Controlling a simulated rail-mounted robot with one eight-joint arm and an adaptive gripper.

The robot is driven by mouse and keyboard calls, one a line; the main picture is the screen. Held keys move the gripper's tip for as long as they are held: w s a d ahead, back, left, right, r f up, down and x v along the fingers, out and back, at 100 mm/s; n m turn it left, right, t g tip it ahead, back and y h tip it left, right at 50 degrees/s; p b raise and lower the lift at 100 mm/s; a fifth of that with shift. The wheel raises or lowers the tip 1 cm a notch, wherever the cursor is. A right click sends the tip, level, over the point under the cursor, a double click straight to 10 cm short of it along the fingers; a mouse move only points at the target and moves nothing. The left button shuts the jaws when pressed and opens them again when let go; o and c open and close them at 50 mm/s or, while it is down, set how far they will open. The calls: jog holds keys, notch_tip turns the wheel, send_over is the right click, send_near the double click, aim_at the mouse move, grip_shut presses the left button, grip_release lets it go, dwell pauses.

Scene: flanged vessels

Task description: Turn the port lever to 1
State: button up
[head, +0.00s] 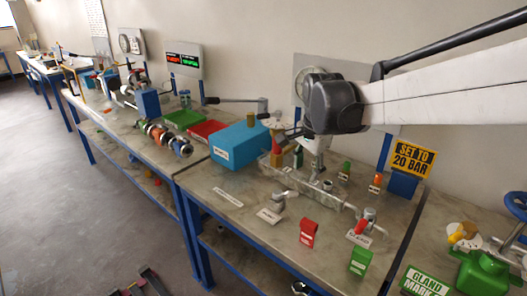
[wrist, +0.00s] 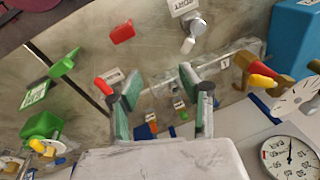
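A white label reading PORT (wrist: 184,6) lies at the top of the wrist view, and a short silver lever fitting (wrist: 193,28) stands beside it. In the head view the silver fitting (head: 278,201) stands at the bench's front, behind its white label (head: 269,215). A small label marked 1 (wrist: 225,63) shows on the clear pipe body. My gripper (wrist: 165,97) is open, its two green-sided fingers spread with nothing held between them. It hangs over the pipework behind the silver fitting, clear of it.
A red-handled valve (head: 361,227) stands right of the port fitting; red (head: 308,231) and green (head: 360,261) blocks stand in front. A gauge (wrist: 290,158) is at the wall.

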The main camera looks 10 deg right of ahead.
aim_at(289, 194)
jog(key=w+f+m+g+p, duration=0.1)
jog(key=w+f+m+p, duration=0.15)
jog(key=w, duration=0.35)
jog(key=w+f+m+g+p, duration=0.2)
jog(key=w+m+p, duration=0.15)
jog(key=w, duration=0.25)
jog(key=f, duration=1.4)
jog(key=shift+w+d+p, duration=0.1)
jog(key=shift+d+p, duration=0.25)
jog(key=shift+p, duration=0.05)
grip_shut()
